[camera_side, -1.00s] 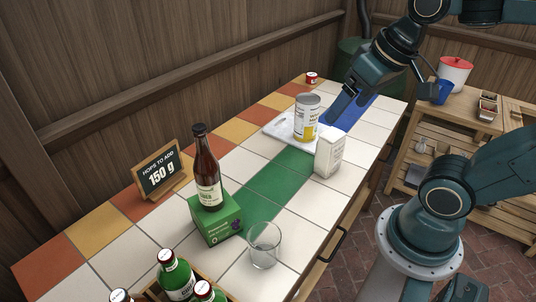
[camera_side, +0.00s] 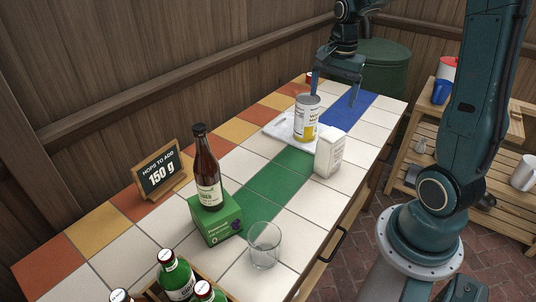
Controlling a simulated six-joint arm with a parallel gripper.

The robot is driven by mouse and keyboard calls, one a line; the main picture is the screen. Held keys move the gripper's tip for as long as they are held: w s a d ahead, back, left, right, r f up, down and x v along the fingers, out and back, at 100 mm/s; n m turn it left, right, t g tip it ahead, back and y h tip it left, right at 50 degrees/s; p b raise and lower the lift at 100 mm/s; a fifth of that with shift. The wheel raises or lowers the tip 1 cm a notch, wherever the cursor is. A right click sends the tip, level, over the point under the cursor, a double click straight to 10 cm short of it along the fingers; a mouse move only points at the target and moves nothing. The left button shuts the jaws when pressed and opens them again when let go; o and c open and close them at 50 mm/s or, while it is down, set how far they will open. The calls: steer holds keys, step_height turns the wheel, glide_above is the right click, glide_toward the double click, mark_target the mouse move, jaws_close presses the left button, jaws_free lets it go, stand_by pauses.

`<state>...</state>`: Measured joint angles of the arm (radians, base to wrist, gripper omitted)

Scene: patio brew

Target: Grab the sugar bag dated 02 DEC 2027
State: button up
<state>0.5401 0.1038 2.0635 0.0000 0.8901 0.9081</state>
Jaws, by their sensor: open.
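My gripper (camera_side: 334,94) is open and empty, fingers pointing down, over the far end of the tiled table. It is behind the can and near the blue tiles (camera_side: 352,108). A white upright packet (camera_side: 329,153) stands on the white tiles near the table's right edge, and may be a sugar bag. Its print is too small to read, so I cannot tell any date. No other sugar bag is clearly seen. My gripper is apart from the packet, beyond it.
A can with a white and yellow label (camera_side: 306,118) stands on a white pad (camera_side: 279,128). A brown bottle (camera_side: 206,170) stands on a green box (camera_side: 214,221), with a glass (camera_side: 264,247) nearby. Green bottles (camera_side: 176,275) are in front. A wooden shelf (camera_side: 450,125) is at right.

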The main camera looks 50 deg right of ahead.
mark_target(333, 133)
steer(key=d+f+m, duration=0.3)
steer(key=d+f, duration=0.1)
steer(key=d, duration=0.1)
steer(key=shift+g+y, duration=0.3)
steer(key=shift+g, duration=0.1)
steer(key=shift+w+d+f, duration=0.1)
steer(key=shift+f, duration=0.1)
steer(key=shift+f, duration=4.2)
steer(key=shift+d+f, duration=0.1)
steer(key=shift+f, duration=2.45)
jaws_close()
